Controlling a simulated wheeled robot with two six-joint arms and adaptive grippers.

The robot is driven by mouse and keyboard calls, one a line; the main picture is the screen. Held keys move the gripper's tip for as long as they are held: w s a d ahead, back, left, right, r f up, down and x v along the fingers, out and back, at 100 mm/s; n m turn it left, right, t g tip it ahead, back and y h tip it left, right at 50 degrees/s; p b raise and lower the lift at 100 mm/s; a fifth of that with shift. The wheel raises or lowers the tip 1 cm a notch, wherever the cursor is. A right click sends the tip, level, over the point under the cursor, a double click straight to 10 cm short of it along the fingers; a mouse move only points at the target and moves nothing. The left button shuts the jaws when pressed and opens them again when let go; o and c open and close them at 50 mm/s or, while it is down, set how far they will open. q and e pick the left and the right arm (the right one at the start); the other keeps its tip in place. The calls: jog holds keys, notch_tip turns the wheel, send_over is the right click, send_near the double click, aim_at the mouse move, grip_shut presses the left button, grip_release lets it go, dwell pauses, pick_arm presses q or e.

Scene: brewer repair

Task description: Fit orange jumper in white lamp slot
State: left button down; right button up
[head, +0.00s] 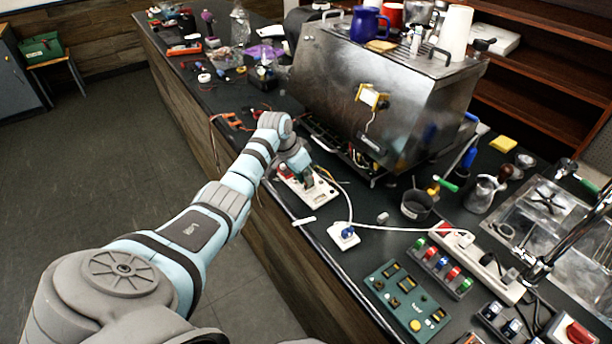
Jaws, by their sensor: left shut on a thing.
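My left gripper (304,172) reaches down over a white board (320,194) near the front edge of the dark counter. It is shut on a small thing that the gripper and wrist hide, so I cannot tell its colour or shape. Red and green parts show on the board close to the fingers. I cannot make out the white lamp slot, or whether the held thing touches the board. Orange pieces (233,121) lie on the counter to the left of my wrist. My right gripper is not in view.
The steel brewer (345,90) stands close behind the board, its lower front open. A white socket block (343,237) with a blue plug and a cable lies to the right. A green control panel (408,300) is nearer. Tools clutter the far counter.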

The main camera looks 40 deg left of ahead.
pick_arm(q)
jog(key=shift+f, duration=0.45)
dwell(0.6)
jog(key=shift+p, duration=0.35)
jog(key=c, duration=1.6)
grip_release()
jog(key=shift+o, duration=0.2)
jog(key=v, duration=1.2)
